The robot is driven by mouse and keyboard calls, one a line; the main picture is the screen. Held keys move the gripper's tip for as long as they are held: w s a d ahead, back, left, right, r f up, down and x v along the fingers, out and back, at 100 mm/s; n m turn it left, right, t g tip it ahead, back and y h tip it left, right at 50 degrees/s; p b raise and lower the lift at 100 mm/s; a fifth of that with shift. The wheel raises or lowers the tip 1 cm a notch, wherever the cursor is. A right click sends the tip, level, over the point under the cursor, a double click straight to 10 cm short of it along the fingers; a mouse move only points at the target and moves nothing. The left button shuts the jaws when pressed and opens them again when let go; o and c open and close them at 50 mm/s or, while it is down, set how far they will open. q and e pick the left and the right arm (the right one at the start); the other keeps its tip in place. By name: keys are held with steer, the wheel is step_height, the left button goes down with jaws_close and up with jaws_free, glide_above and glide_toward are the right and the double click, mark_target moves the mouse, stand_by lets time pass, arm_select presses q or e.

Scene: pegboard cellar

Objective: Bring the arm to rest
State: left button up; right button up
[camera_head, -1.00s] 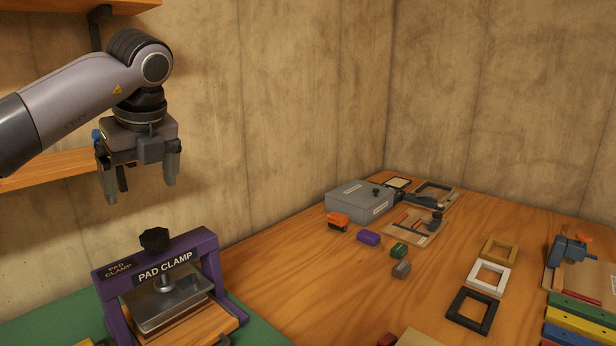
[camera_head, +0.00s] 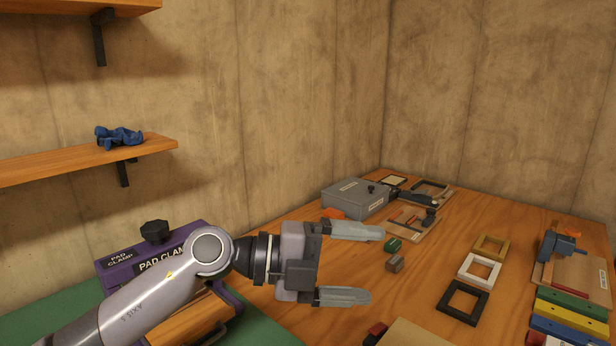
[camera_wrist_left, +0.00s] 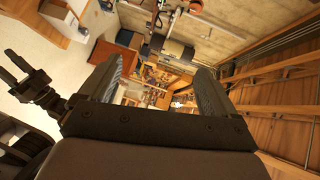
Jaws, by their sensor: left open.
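My left arm comes in from the lower left in the head view. Its gripper (camera_head: 350,266) points right, with its two fingers spread apart and nothing between them. It is above the workbench, in front of the purple pad clamp (camera_head: 118,284), which my arm partly covers. In the left wrist view the two fingers (camera_wrist_left: 158,88) stand wide apart, with only distant room furniture seen between them.
A grey box (camera_head: 354,199), small blocks such as a green one (camera_head: 393,245), a black frame (camera_head: 463,302) and a blue clamp (camera_head: 560,247) lie on the bench (camera_head: 420,290). A wall shelf (camera_head: 60,165) holds a blue crumpled item (camera_head: 120,138).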

arm_select(q)
steer(key=w+a+r+n+t, duration=0.25)
steer(key=a+n+t, duration=0.55)
steer(key=n+t, duration=0.8)
steer(key=s+a+f+n+y, duration=0.2)
steer(key=a+f+n+y, duration=1.1)
steer(key=f+y, duration=0.1)
steer(key=s+a+f+n+g+y, duration=0.3)
steer(key=s+a+f+g, duration=0.3)
steer(key=s+f, duration=0.4)
steer(key=s+a+f+g, duration=0.1)
steer(key=s+f+g, duration=0.3)
steer(key=s, duration=0.4)
steer(key=s+a+f+g, duration=0.2)
steer(key=s+f+g, duration=0.25)
steer(key=s, duration=0.35)
steer(key=w+d+f+t+h+b, duration=0.1)
steer(key=w+f+t+b, duration=0.1)
steer(key=f, duration=0.4)
steer(key=w+d+f+t+h+b, duration=0.1)
steer(key=w+d+f+t+b, duration=0.1)
steer(key=w+f+t, duration=0.3)
step_height(320, 180, down, 3)
steer(key=shift+d+r+m+t+h, duration=0.2)
steer(key=shift+m+t+h, duration=0.2)
steer(key=shift+t, duration=0.05)
